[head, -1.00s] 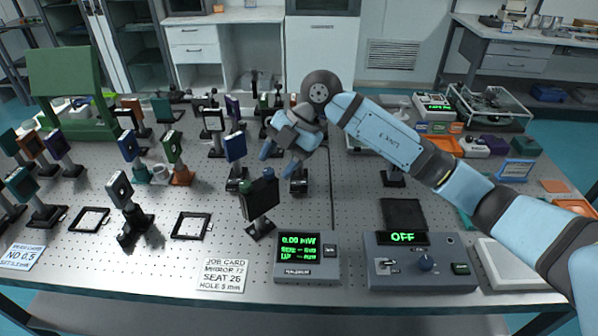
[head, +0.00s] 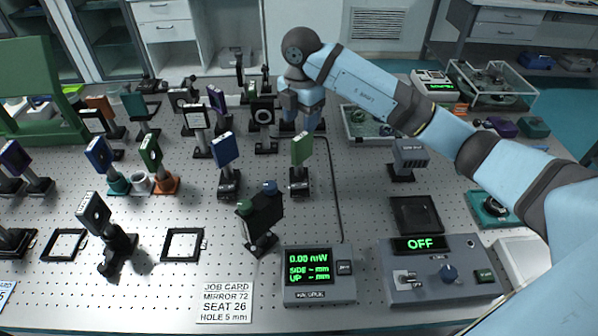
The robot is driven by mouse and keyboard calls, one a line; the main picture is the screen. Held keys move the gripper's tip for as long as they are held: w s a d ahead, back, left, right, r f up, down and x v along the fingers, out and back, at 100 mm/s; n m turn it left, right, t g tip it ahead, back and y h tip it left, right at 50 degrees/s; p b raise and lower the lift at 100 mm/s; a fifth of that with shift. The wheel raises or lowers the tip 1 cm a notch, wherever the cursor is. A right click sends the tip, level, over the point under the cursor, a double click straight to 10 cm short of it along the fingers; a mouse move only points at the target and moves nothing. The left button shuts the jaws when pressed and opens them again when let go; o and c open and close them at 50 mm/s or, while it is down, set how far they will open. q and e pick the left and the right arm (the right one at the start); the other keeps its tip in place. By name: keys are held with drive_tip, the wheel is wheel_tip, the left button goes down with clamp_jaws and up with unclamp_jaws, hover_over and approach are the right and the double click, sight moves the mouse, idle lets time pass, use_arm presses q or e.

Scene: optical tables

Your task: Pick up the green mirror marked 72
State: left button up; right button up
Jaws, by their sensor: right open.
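A green mirror (head: 302,149) stands upright on a black post and base right of the table's middle. Another green-faced mount (head: 150,152) stands on an orange base to the left. I cannot read a 72 on either. My right gripper (head: 301,121) points down with its jaws open, just behind and above the nearer green mirror in the picture. Nothing shows between its fingers, and I cannot tell the exact gap to the mirror. My left gripper is out of view. The job card (head: 225,302) at the front reads mirror 72, seat 26, hole 5 mm.
A blue mount (head: 224,150) stands close left of the green mirror. A dark two-knob mount (head: 260,216) is in front, behind the power meter (head: 319,275). The OFF control box (head: 440,270) is front right. Several other mounts crowd the left.

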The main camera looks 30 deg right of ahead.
sight(301, 136)
wheel_tip(301, 136, down, 2)
drive_tip(key=shift+w+f, duration=0.1)
drive_tip(key=shift+f, duration=0.1)
drive_tip(key=f, duration=0.4)
drive_tip(key=shift+s+a+p, duration=0.1)
drive_tip(key=shift+s+p, duration=0.2)
drive_tip(key=shift+p, duration=0.05)
drive_tip(key=shift+f, duration=0.55)
drive_tip(key=shift+r, duration=0.1)
clamp_jaws()
